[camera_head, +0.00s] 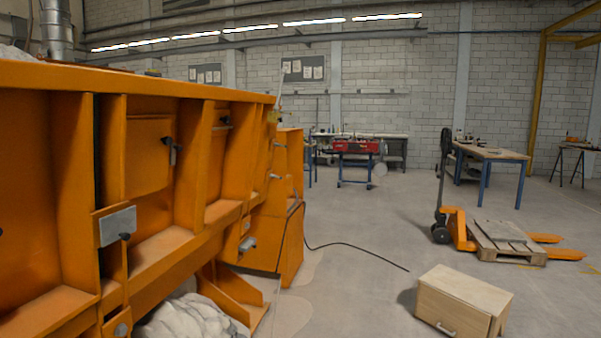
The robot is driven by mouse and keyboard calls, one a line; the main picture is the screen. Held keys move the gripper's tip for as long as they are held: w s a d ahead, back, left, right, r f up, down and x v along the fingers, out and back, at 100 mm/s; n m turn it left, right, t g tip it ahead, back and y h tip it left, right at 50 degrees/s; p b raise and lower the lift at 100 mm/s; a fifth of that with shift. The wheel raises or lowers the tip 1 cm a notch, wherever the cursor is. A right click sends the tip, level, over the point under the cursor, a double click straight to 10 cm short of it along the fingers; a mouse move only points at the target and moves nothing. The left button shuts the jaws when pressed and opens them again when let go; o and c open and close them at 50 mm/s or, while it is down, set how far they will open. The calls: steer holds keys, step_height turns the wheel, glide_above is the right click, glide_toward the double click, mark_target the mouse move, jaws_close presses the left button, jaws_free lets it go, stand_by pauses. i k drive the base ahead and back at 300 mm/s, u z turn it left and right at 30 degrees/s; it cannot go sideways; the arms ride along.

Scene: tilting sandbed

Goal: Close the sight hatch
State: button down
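The orange sandbed (150,82) fills the left of the head view. An orange hatch panel (147,158) with a dark handle (171,146) at its right edge sits in one bay between upright ribs; it looks like the sight hatch. I cannot tell from this angle whether it stands ajar or flush. A further bay to the right has a smaller dark handle (224,120). A grey plate (117,226) with a dark knob is on the rib at lower left. My gripper is not in view.
A wooden box (463,302) with a handle stands on the floor at lower right. Behind it are an orange pallet jack (459,228) and a pallet (503,242). A black cable (355,248) crosses the floor. Floor between sandbed and box is mostly clear.

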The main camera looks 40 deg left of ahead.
mark_target(148, 141)
steer(key=z, duration=1.05)
steer(key=i, duration=5.15)
steer(key=u, duration=3.8)
steer(key=i, duration=4.75)
